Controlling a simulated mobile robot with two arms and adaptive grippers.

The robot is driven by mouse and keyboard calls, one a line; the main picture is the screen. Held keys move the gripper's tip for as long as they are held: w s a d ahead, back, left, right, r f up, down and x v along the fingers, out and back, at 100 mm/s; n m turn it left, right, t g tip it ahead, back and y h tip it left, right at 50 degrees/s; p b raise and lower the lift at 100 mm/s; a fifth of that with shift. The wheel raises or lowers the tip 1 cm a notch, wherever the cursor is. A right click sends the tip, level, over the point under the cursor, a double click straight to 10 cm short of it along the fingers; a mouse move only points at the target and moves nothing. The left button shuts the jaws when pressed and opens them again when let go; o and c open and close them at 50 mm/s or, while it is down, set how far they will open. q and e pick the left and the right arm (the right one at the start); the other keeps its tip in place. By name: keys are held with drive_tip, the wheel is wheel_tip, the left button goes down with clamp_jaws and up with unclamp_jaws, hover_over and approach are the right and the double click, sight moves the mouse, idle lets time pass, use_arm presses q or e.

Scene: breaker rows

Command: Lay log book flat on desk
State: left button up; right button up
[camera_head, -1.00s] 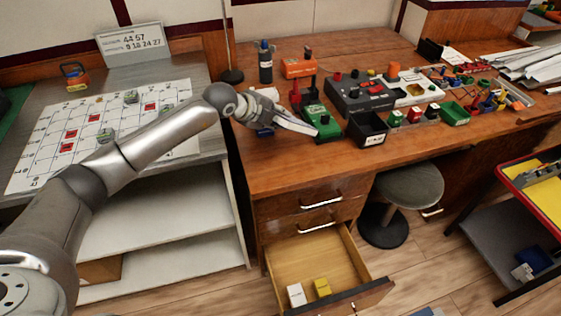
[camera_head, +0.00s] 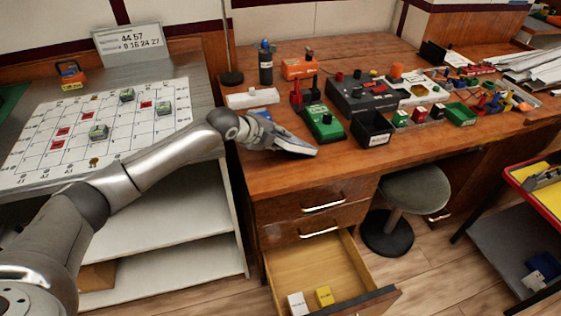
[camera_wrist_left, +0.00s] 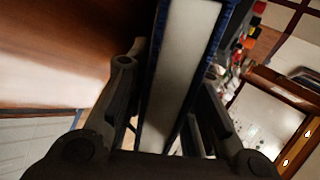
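The log book, with blue cover edges and white pages, shows edge-on in the left wrist view (camera_wrist_left: 180,75). My left gripper (camera_wrist_left: 175,115) is shut on it, with a dark finger on either side. In the head view my left gripper (camera_head: 292,146) is over the left part of the wooden desk (camera_head: 290,178), left of the black bin. The book is hard to make out there, and I cannot tell whether it touches the desk. My right gripper is not in view.
The desk's front left is clear. A drawer (camera_head: 318,270) stands open below.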

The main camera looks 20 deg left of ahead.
use_arm(q)
drive_tip(key=shift+o, duration=0.9)
drive_tip(key=shift+r, duration=0.1)
drive_tip(key=shift+r, duration=0.15)
drive_tip(key=p+v, duration=0.4)
drive_tip(key=v, duration=0.3)
drive_tip(key=shift+s+a+r+p, duration=0.15)
drive_tip(key=shift+s+r+p, duration=0.05)
drive_tip(key=shift+s+p, duration=0.2)
